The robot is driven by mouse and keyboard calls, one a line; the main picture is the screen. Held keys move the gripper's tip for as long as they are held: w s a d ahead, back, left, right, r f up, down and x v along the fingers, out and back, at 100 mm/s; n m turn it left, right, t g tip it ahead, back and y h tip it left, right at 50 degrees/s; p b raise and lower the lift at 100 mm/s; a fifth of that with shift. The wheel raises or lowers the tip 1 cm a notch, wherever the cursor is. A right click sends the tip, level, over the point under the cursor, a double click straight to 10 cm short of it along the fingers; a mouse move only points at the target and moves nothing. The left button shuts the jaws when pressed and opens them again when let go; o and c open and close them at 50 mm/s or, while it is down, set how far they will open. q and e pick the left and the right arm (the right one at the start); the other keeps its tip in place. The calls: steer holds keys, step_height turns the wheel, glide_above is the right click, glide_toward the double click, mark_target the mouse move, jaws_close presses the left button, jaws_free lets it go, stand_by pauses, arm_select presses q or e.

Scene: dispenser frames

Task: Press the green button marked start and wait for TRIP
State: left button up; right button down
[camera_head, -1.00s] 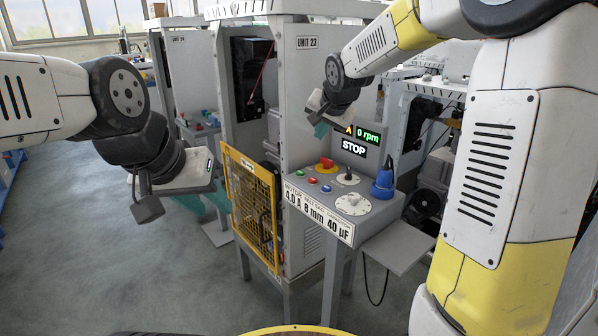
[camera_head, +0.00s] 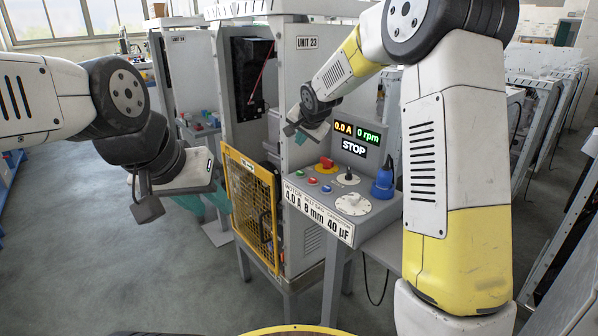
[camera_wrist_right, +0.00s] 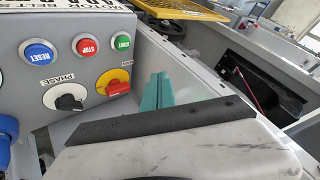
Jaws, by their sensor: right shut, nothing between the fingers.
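The green start button (camera_head: 299,174) is at the left end of the button row on the grey control panel. It also shows in the right wrist view (camera_wrist_right: 122,41), beside the red STOP button (camera_wrist_right: 85,46). The display (camera_head: 354,135) reads 0.0 A, 0 rpm and STOP. My right gripper (camera_head: 290,131) is up beside the Unit 23 cabinet, above the panel and apart from the button. Its teal fingers (camera_wrist_right: 157,92) are shut and empty. My left gripper (camera_head: 205,200) hangs left of the yellow guard; its fingers are partly hidden by its body.
A blue RESET button (camera_wrist_right: 39,53), a red-and-yellow switch (camera_head: 326,164), a black PHASE knob (camera_head: 347,178), a white dial (camera_head: 353,204) and a blue plug (camera_head: 383,181) crowd the panel. A yellow mesh guard (camera_head: 251,208) stands left of it. The floor at left is clear.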

mark_target(301, 174)
steer(key=shift+f, duration=3.85)
steer(key=shift+f, duration=0.4)
steer(key=shift+f, duration=0.5)
steer(key=shift+r, duration=0.95)
steer(key=shift+r, duration=2.5)
